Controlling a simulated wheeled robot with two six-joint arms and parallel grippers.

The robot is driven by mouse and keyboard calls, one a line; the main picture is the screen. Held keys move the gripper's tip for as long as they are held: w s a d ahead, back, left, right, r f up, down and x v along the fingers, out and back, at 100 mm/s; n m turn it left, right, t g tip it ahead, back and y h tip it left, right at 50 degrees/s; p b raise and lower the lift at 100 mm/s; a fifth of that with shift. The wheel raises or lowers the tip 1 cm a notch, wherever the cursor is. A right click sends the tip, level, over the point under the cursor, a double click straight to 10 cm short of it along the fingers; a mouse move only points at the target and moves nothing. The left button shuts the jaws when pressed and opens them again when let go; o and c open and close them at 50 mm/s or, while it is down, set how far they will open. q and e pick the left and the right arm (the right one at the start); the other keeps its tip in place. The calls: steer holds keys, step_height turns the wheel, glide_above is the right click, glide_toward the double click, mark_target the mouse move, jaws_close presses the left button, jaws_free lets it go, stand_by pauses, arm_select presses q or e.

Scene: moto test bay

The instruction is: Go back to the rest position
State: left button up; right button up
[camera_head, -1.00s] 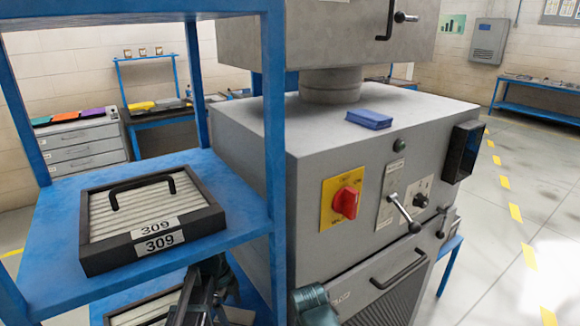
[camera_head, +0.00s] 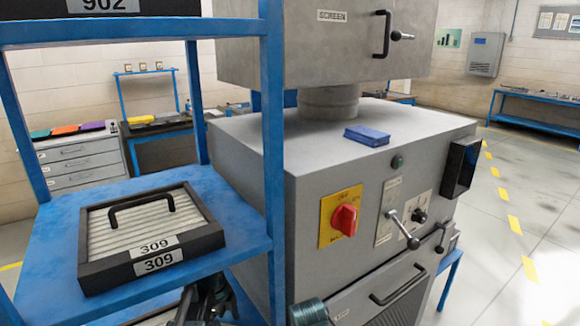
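Parts of my arms show at the bottom edge of the head view, in front of the blue shelf and the grey machine. The fingertips of both grippers are below the picture or hidden, so I cannot see what they hold. A black-framed filter tray (camera_head: 152,236) marked 309 lies flat on the blue shelf (camera_head: 55,222), with its black handle on top. No gripper touches it.
The grey machine (camera_head: 320,165) stands close in front, with a red switch (camera_head: 345,220), a lever (camera_head: 402,229) and a blue box (camera_head: 367,135) on top. A blue shelf post (camera_head: 273,150) rises beside it. Open floor (camera_head: 510,270) lies to the right.

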arm_select(q)
steer(key=r+p, duration=0.2)
steer(key=r, duration=0.1)
steer(key=r+p, duration=0.2)
steer(key=shift+a, duration=0.35)
steer(key=f+b, duration=0.5)
steer(key=d+f+b, duration=0.1)
steer(key=f+b, duration=0.2)
steer(key=shift+d+f+b, duration=0.1)
steer(key=shift+f+b, duration=0.2)
step_height(320, 180, up, 2)
steer(key=shift+r+p, duration=0.2)
steer(key=shift+p, duration=1.05)
step_height(320, 180, up, 5)
steer(key=p, duration=0.5)
steer(key=shift+r, duration=0.15)
steer(key=shift+w+a+r, duration=0.15)
steer(key=shift+w+a, duration=0.2)
steer(key=shift+a, duration=0.15)
steer(key=w+a, duration=0.7)
steer(key=a, duration=0.6)
steer(key=w+a, duration=0.8)
steer(key=a, duration=0.5)
steer(key=shift+w+f, duration=0.2)
steer(key=shift+w, duration=0.1)
steer(key=shift+d, duration=0.1)
